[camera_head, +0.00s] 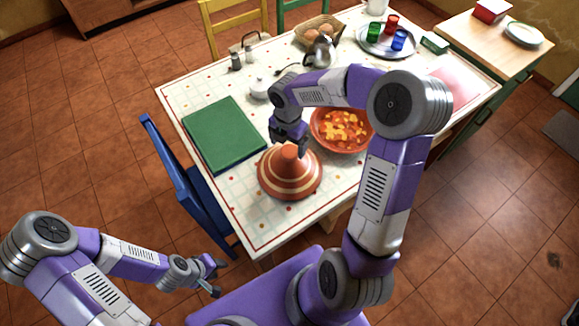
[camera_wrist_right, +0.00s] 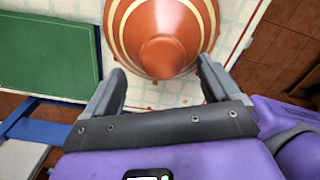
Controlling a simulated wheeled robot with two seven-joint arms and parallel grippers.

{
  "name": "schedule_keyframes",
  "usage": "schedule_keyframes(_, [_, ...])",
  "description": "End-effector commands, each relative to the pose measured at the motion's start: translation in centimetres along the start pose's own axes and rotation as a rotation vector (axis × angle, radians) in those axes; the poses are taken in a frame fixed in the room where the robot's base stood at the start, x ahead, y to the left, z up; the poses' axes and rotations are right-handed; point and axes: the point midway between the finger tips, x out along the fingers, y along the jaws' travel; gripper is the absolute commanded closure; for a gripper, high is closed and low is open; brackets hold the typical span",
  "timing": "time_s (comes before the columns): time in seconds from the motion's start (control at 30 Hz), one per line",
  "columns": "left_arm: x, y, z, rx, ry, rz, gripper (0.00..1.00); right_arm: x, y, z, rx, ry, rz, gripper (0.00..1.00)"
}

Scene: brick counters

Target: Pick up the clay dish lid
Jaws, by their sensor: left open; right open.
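The clay dish lid (camera_head: 290,177) is an orange-brown cone with cream stripes, standing on the white patterned table near its front edge. It also shows at the top of the right wrist view (camera_wrist_right: 163,32), its knob towards me. My right gripper (camera_head: 290,143) is open, just above and behind the lid's knob in the head view. In the wrist view the right fingers (camera_wrist_right: 160,85) are spread either side of the knob's line, with no visible grip on it. My left gripper (camera_head: 217,279) is open and empty, low in front of the table, away from the lid.
An orange bowl of stew (camera_head: 342,130) stands right behind the lid. A green board (camera_head: 225,134) lies to the left, and a white sugar pot (camera_head: 260,88) behind. A blue chair (camera_head: 190,190) stands against the left edge. A tray with coloured glasses (camera_head: 388,42) is at the back.

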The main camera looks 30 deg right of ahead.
Motion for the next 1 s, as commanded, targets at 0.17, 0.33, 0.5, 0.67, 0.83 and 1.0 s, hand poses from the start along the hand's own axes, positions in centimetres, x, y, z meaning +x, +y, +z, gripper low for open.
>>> schedule_keyframes(0.17, [1.1,-0.4,-0.1,0.0,0.0,0.0,0.58,2.7,-0.5,0.3,0.002,0.001,-0.002,0.11])
schedule_keyframes(0.33, [1.7,-0.6,-0.1,0.0,0.0,0.0,0.58,4.7,-0.4,0.2,0.0,0.001,0.0,0.11])
schedule_keyframes(0.5, [1.6,-0.6,-0.1,0.0,0.0,0.0,0.58,4.7,-0.4,0.3,0.0,0.0,0.001,0.11])
schedule_keyframes(0.67, [1.6,-0.6,-0.1,0.0,0.0,0.0,0.58,4.6,-0.4,0.3,0.001,0.0,0.001,0.28])
schedule_keyframes(0.83, [1.6,-0.6,-0.1,0.0,0.0,0.0,0.58,4.6,-0.4,0.3,0.001,0.0,0.001,0.54])
schedule_keyframes(1.0, [1.6,-0.6,-0.1,0.0,0.0,0.0,0.58,4.6,-0.4,0.3,0.0,0.0,0.001,0.8])
